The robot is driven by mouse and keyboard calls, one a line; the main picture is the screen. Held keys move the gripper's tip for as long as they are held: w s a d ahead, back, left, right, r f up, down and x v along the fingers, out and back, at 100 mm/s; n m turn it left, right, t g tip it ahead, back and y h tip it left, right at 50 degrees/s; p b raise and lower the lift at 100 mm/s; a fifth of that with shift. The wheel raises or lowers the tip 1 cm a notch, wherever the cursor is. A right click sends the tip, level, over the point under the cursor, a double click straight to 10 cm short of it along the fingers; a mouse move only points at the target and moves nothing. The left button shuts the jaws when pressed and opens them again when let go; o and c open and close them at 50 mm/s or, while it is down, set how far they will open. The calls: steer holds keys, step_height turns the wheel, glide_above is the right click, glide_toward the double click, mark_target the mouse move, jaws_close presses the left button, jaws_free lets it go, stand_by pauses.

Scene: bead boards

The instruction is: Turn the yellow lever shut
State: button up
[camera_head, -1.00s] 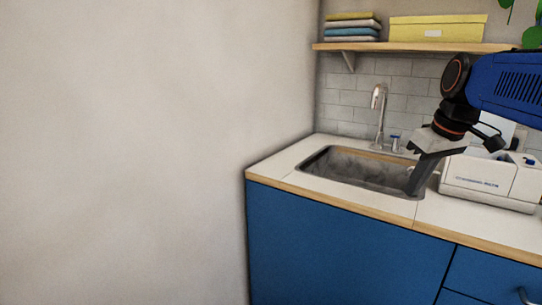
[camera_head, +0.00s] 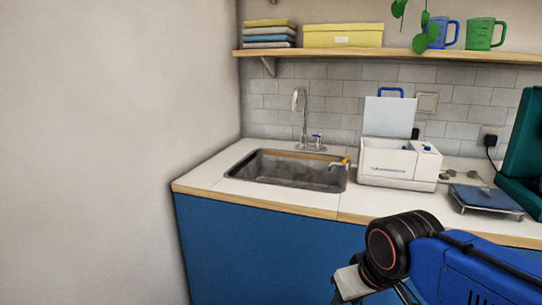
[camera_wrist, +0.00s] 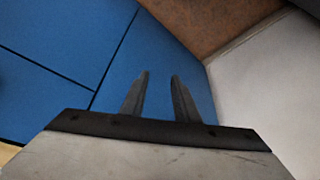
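The yellow lever (camera_head: 346,161) is small and sits on a little spout (camera_head: 338,166) at the left side of a white box-shaped machine (camera_head: 399,162), over the sink's right edge. Its exact angle is too small to tell. My gripper (camera_wrist: 160,78) has its two dark fingers apart with nothing between them in the wrist view. In the head view my arm is low in front of the blue cabinet, well away from the lever, and the fingertips are not clear there. The lever is not in the wrist view.
A steel sink (camera_head: 245,176) with a tall faucet (camera_head: 302,118) is left of the machine, whose lid stands up. A blue scale (camera_head: 486,198) and a dark green object (camera_head: 526,150) stand to the right. A wooden shelf (camera_head: 380,54) hangs above. A wall closes the left side.

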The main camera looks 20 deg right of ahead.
steer(key=w+d+r+m+g, duration=0.1)
steer(key=w+d+r+m, duration=0.15)
steer(key=w+r, duration=0.75)
steer(key=w+d+r+m+g, duration=0.1)
steer(key=w+d+r+m, duration=0.15)
steer(key=w+r, duration=0.75)
step_height(320, 180, up, 19)
steer(key=m+g, duration=0.3)
steer(key=m, duration=0.2)
glide_above(345, 159)
step_height(345, 159, down, 17)
steer(key=shift+f, duration=0.1)
jaws_close()
